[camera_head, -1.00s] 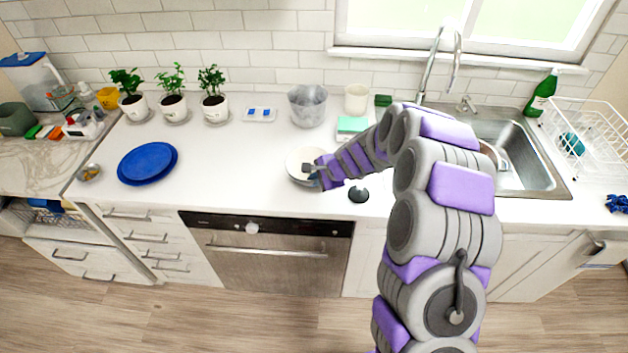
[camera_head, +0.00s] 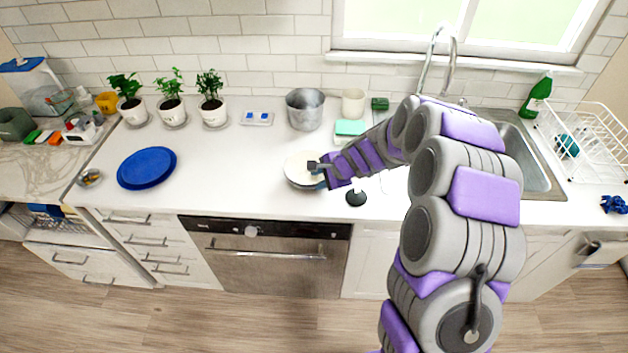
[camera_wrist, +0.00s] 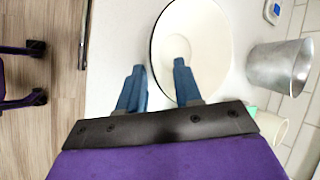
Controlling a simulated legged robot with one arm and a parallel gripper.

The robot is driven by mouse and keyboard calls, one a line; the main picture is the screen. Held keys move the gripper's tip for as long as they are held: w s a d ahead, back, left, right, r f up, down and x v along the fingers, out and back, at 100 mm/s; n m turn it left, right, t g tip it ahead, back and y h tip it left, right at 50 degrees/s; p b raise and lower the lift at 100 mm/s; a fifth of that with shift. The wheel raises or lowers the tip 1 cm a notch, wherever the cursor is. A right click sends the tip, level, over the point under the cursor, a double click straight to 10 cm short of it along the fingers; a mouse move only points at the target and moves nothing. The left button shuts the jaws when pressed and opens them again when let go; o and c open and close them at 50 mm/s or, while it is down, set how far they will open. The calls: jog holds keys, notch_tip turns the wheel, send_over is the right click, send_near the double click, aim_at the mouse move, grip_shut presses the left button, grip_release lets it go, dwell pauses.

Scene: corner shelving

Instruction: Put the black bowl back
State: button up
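A bowl (camera_head: 297,168) with a pale inside and a thin dark rim stands on the white counter, left of my arm. It fills the upper middle of the wrist view (camera_wrist: 205,45). My gripper (camera_head: 316,167) is at the bowl's right side in the head view. In the wrist view my gripper (camera_wrist: 158,68) has its two blue fingers apart. One finger is outside the rim and the other is over the bowl's inside, with the rim between them. I cannot tell whether they touch it. The bowl's outer wall is mostly hidden.
A small black round object (camera_head: 356,198) stands right of the bowl. A metal bucket (camera_head: 305,108), white cup (camera_head: 353,102) and teal-topped box (camera_head: 350,128) stand behind. Blue plates (camera_head: 147,167) lie left. The sink (camera_head: 535,165) and white dish rack (camera_head: 590,145) are right. Counter between plates and bowl is clear.

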jog(key=p+v, duration=0.1)
jog(key=v, duration=0.5)
jog(key=shift+s+r, duration=0.2)
jog(key=shift+r, duration=0.05)
jog(key=s+r+n+g, duration=0.1)
jog(key=s+r+n, duration=0.2)
jog(key=s, duration=0.3)
jog(key=s+r+n+g+h, duration=0.1)
jog(key=s+r+n, duration=0.1)
jog(key=s+r, duration=0.3)
jog(key=s+r+n+g, duration=0.1)
jog(key=s+r+n, duration=0.15)
jog(key=s, duration=0.55)
jog(key=s+d+r+n+g+h, duration=0.1)
jog(key=s+d, duration=0.4)
jog(key=s, duration=0.6)
jog(key=s+d+r+n+g+h, duration=0.1)
jog(key=s+d+n+g+h, duration=0.1)
jog(key=s, duration=1)
jog(key=d+n+h, duration=0.1)
jog(key=d+n, duration=0.1)
jog(key=d, duration=0.1)
jog(key=shift+d+h, duration=0.25)
jog(key=shift+h, duration=0.15)
